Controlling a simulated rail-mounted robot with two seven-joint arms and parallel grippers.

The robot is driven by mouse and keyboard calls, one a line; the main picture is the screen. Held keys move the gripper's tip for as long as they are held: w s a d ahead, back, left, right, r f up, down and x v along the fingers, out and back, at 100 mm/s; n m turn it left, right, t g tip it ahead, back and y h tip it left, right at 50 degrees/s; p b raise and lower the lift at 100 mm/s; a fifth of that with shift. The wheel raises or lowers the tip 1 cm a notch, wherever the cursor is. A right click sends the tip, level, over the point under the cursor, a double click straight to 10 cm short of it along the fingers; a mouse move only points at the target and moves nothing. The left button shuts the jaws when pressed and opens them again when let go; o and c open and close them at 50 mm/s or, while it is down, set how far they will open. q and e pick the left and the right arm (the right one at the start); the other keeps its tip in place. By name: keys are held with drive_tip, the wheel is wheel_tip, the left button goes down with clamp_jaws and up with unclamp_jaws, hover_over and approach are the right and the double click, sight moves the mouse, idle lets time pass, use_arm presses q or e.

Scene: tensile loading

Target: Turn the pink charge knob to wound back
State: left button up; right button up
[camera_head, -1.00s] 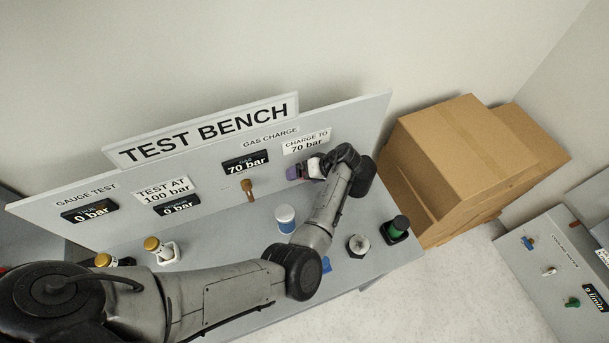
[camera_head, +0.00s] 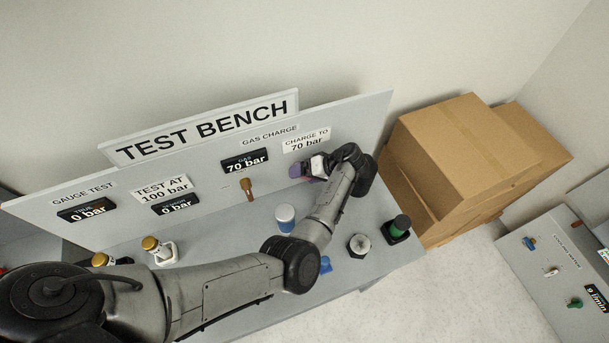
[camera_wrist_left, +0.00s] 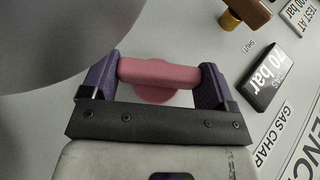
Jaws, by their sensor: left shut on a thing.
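The pink charge knob (camera_wrist_left: 158,74) sits between the two purple fingers of my left gripper (camera_wrist_left: 155,80) in the left wrist view. Its bar reaches from one finger to the other, and a round pink base shows behind it. In the head view my left gripper (camera_head: 305,170) is at the upright panel, below the "CHARGE TO 70 bar" sign (camera_head: 306,140). It is shut on the knob, and the knob is mostly hidden there by the gripper and wrist. The gas display (camera_head: 245,160) reads 70 bar. My right gripper is not in view.
A brown valve handle (camera_head: 247,187) sticks out of the panel left of my gripper. A white and blue cup (camera_head: 285,217), a hex nut (camera_head: 359,245) and a green-topped item (camera_head: 400,226) stand on the bench. Cardboard boxes (camera_head: 455,150) stand to the right.

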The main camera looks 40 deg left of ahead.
use_arm(q)
drive_tip(key=shift+f+g+y, duration=0.2)
drive_tip(key=shift+g+y, duration=0.1)
drive_tip(key=shift+r+b, duration=0.15)
drive_tip(key=shift+b, duration=0.2)
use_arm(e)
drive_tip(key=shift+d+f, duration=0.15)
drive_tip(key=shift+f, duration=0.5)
use_arm(q)
drive_tip(key=o, duration=0.8)
